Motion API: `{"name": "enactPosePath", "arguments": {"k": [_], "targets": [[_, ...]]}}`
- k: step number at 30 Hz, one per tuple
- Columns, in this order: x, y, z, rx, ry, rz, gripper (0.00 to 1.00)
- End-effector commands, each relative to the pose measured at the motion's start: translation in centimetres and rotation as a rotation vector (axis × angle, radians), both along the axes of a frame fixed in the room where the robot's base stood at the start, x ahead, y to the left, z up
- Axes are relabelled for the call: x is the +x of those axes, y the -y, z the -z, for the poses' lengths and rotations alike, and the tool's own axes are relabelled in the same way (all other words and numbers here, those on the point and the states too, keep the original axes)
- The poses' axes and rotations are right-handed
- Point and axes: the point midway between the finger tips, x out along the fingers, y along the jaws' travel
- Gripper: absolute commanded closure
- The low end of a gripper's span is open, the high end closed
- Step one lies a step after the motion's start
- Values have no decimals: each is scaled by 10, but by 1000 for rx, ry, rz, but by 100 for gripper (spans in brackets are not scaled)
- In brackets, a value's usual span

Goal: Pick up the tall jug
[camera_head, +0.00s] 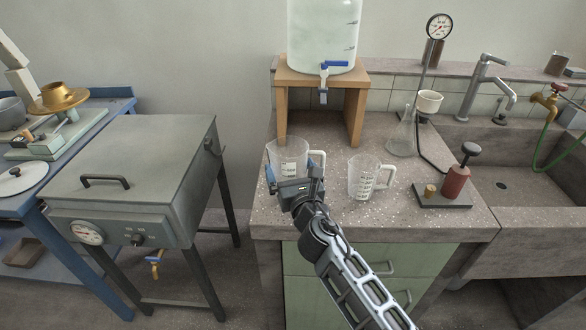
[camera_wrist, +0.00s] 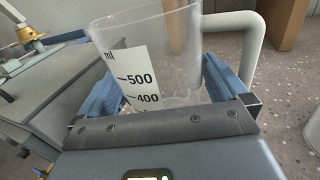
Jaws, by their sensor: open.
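The tall jug (camera_head: 289,152) is clear, with a white handle on its right, and stands upright on the bench just beyond my gripper. In the wrist view the jug (camera_wrist: 165,50) fills the middle, with a white scale marked 500 and 400. My gripper (camera_head: 294,182) is open at the jug's near side and hides its lower part. In the wrist view its blue fingers (camera_wrist: 158,88) lie to the left and right of the jug's lower body. I cannot tell whether they touch it. A second, smaller-looking clear jug (camera_head: 364,176) stands to the right.
A wooden stand (camera_head: 356,112) with a water tank (camera_head: 322,35) is behind the jugs. A glass flask (camera_head: 401,140) and a red bottle-like device (camera_head: 455,184) stand to the right, before the sink (camera_head: 525,160). A grey metal cabinet (camera_head: 140,160) is left, across a gap.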

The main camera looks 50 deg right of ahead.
Motion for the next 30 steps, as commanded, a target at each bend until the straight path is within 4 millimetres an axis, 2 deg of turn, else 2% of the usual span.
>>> {"name": "enactPosePath", "arguments": {"k": [5, 13, 25, 30], "targets": [[15, 10, 0, 1, 1, -1, 0], [17, 11, 0, 2, 0, -1, 1], [16, 10, 0, 2, 0, -1, 39], [16, 10, 0, 2, 1, -1, 40]]}}
